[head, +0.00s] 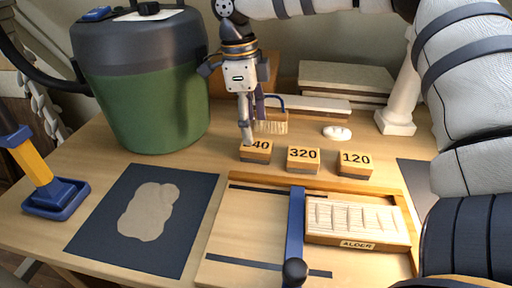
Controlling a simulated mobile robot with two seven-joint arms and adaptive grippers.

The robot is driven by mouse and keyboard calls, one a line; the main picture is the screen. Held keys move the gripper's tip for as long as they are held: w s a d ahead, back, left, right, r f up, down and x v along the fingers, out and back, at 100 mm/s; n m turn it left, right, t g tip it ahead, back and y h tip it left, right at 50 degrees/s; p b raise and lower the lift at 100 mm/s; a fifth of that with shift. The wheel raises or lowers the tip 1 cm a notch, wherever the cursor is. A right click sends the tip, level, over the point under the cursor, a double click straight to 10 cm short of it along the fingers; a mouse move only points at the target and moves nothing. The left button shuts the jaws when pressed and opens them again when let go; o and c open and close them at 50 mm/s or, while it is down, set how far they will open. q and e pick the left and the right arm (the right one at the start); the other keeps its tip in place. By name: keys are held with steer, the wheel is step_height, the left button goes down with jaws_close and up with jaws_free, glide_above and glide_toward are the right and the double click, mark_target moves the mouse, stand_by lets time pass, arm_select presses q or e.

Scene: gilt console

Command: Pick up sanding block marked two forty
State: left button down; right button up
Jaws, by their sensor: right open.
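The sanding block marked two forty (256,152) lies on the wooden table at the left end of a row of three blocks. Its label reads "40" where it shows; the first digit is hidden behind my gripper's finger. My right gripper (250,138) points down, open, with one fingertip at the left part of that block's top. I cannot tell whether it touches. The blocks marked 320 (303,159) and 120 (355,163) sit to its right, apart from it. My left gripper is not in view.
A green-and-grey canister (153,105) stands left of the gripper. In front are a wooden board with a blue bar (296,220), an ALDER piece (357,222) and a dark mat (100,220). A white stone (337,133) lies behind right.

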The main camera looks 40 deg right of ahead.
mark_target(256, 145)
steer(key=f, duration=0.3)
steer(key=s+f, duration=0.1)
steer(key=f, duration=0.2)
steer(key=shift+s+d, duration=0.1)
steer(key=shift+d, duration=0.1)
steer(key=shift+r, duration=0.1)
steer(key=c, duration=1.2)
steer(key=shift+c, duration=0.3)
